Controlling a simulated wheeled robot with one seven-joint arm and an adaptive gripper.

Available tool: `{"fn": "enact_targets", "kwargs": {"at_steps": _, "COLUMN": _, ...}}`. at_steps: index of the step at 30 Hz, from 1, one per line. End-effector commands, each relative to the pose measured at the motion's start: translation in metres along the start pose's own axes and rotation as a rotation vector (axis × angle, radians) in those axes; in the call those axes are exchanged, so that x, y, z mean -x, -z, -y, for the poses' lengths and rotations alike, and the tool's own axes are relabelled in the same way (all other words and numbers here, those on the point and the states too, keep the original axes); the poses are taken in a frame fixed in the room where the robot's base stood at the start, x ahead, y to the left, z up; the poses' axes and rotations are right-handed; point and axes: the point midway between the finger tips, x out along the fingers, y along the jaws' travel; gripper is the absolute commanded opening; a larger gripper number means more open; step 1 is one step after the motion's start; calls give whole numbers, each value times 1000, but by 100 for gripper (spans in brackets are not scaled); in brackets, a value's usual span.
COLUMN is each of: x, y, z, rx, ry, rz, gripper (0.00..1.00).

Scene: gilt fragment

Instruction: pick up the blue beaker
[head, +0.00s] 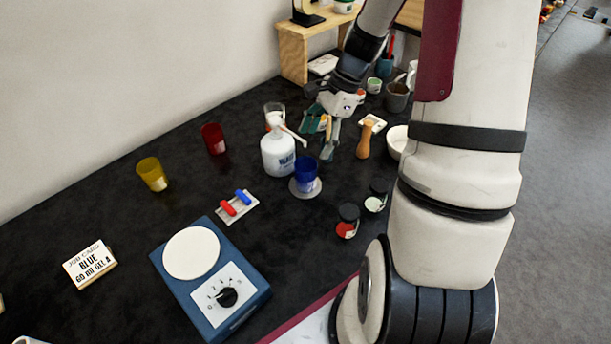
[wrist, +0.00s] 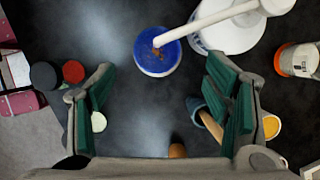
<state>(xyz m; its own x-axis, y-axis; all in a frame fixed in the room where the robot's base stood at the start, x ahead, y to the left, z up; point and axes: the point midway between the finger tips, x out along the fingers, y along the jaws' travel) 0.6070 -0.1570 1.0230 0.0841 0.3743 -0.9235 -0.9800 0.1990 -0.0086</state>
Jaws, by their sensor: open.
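The blue beaker (head: 306,174) stands upright on a round grey disc (head: 294,192) on the black bench. The white bottle (head: 277,158) stands just behind and left of it. In the wrist view the beaker (wrist: 150,62) is at the top centre, with the bottle (wrist: 232,35) to its right. The bottle's spout crosses over part of the beaker's mouth there; I cannot tell if they touch. My gripper (head: 328,138) is open and empty, behind and right of the beaker.
A red beaker (head: 213,139) and a yellow beaker (head: 152,174) stand to the left. A wooden-handled tool (head: 364,141) and a white bowl (head: 396,139) are right of my gripper. Small jars (head: 347,221) stand at front right. A blue dial device (head: 242,318) is in front.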

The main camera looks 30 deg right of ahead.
Motion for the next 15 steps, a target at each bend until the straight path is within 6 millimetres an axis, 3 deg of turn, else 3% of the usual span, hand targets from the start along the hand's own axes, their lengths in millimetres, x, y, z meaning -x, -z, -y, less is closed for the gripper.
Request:
{"fn": "enact_targets", "kwargs": {"at_steps": 8, "x": -20, "y": 0, "z": -2, "rx": 1, "ry": -2, "rz": 1, "gripper": 71}}
{"fn": "enact_targets", "kwargs": {"at_steps": 15, "x": -53, "y": 1, "z": -6, "rx": 1, "ry": -3, "rz": 1, "gripper": 71}}
